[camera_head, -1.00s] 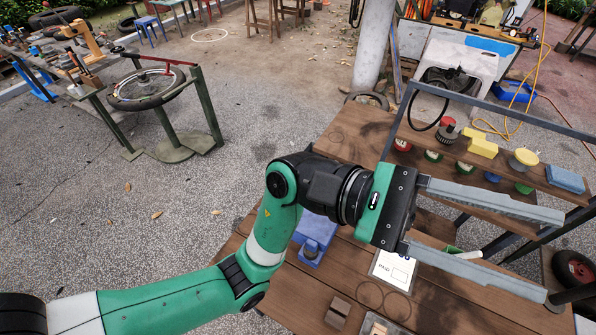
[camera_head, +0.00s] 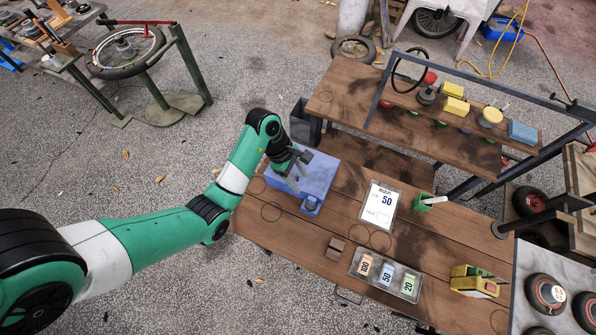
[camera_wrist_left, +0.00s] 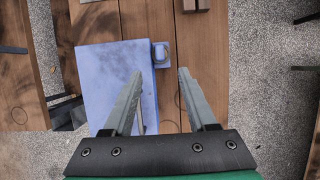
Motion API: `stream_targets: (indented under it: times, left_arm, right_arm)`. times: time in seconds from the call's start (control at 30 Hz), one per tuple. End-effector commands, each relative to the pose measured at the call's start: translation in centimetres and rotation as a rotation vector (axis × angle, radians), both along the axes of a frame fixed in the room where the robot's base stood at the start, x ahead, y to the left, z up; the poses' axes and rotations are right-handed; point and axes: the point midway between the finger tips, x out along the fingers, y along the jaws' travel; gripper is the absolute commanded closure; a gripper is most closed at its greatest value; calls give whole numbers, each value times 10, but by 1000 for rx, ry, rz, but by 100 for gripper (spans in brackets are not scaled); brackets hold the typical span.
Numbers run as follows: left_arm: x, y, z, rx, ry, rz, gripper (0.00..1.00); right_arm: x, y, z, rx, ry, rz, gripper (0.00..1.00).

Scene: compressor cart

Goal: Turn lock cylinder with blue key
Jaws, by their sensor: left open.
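The blue box (camera_head: 314,172) lies on the left part of the wooden bench. A small blue block (camera_head: 311,205) sits at its front edge, and its top detail is too small to tell as a lock cylinder or key. My left gripper (camera_head: 297,174) is over the box, pointing down, open and empty. In the left wrist view my open fingers (camera_wrist_left: 160,74) reach over the right part of the blue box (camera_wrist_left: 112,85), with the small blue block (camera_wrist_left: 160,53) just ahead of the gap. I cannot make out a blue key. My right gripper is not in view.
The bench (camera_head: 335,250) also bears a price sheet (camera_head: 380,205), a tray of number cards (camera_head: 386,275), a brown block (camera_head: 335,248) and a green holder (camera_head: 428,202). A raised shelf (camera_head: 420,115) with a metal frame stands behind. A dark bin (camera_head: 305,125) is behind the box.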

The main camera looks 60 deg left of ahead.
Motion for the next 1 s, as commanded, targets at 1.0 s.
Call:
stream_targets:
  times: [1.0]
  left_arm:
    - [22, -35, -98, 1, -1, -1, 62]
  right_arm:
    - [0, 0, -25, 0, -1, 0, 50]
